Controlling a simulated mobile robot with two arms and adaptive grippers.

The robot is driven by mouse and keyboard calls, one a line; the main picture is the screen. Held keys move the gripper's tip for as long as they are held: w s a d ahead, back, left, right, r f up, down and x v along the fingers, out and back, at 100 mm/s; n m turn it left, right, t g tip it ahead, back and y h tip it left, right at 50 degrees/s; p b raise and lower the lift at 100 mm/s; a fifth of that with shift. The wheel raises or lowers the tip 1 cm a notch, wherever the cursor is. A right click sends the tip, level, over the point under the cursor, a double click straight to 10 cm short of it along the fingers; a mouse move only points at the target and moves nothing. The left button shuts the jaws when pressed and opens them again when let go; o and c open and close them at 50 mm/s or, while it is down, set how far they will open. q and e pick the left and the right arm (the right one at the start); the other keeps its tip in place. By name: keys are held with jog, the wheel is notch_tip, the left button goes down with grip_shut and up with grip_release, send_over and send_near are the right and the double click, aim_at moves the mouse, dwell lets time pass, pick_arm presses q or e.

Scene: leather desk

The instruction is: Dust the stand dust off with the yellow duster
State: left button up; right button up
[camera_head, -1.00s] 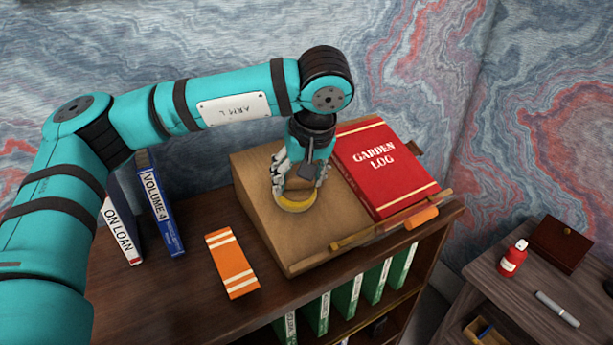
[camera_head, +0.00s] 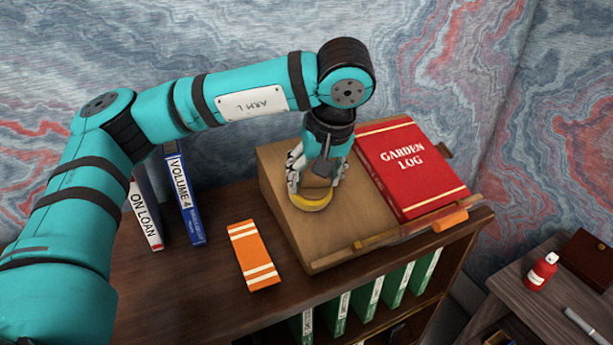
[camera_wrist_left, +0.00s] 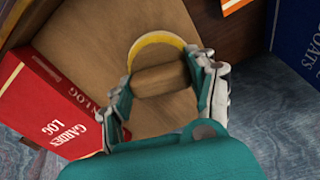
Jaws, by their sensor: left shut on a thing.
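A wooden sloped stand (camera_head: 320,245) sits on top of the dark shelf. A round yellow duster (camera_head: 311,204) with a wooden grip rests low against the stand's left part. My left gripper (camera_head: 318,183) is shut on its grip. In the left wrist view, the gripper (camera_wrist_left: 163,85) has its fingers either side of the wooden block, and the duster's yellow rim (camera_wrist_left: 154,39) curves beyond it on the stand's face (camera_wrist_left: 100,45). I cannot make out dust on the stand. My right gripper is not in view.
A red GARDEN LOG book (camera_head: 407,165) lies on the stand's right side. An orange striped book (camera_head: 254,256) lies in front on the shelf (camera_head: 200,300). Upright books (camera_head: 183,200) stand at left. A red bottle (camera_head: 541,271) is on the side table.

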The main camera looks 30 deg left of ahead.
pick_arm(q)
jog(key=shift+w+d+p, duration=0.2)
jog(key=shift+w+d, duration=0.5)
jog(key=shift+w, duration=0.2)
jog(key=shift+w+d+p, duration=0.15)
jog(key=shift+w+d, duration=0.55)
jog(key=shift+w, duration=0.2)
jog(key=shift+w+d+f, duration=0.1)
jog(key=shift+w+d, duration=0.3)
jog(key=shift+w+d+p, duration=0.25)
jog(key=shift+w+p, duration=0.05)
jog(key=shift+w, duration=0.05)
jog(key=shift+w+d+p, duration=0.5)
jog(key=shift+w+d, duration=0.4)
jog(key=shift+w, duration=0.3)
jog(key=shift+r, duration=0.2)
jog(key=shift+p+v, duration=1.75)
jog(key=shift+v, duration=1.15)
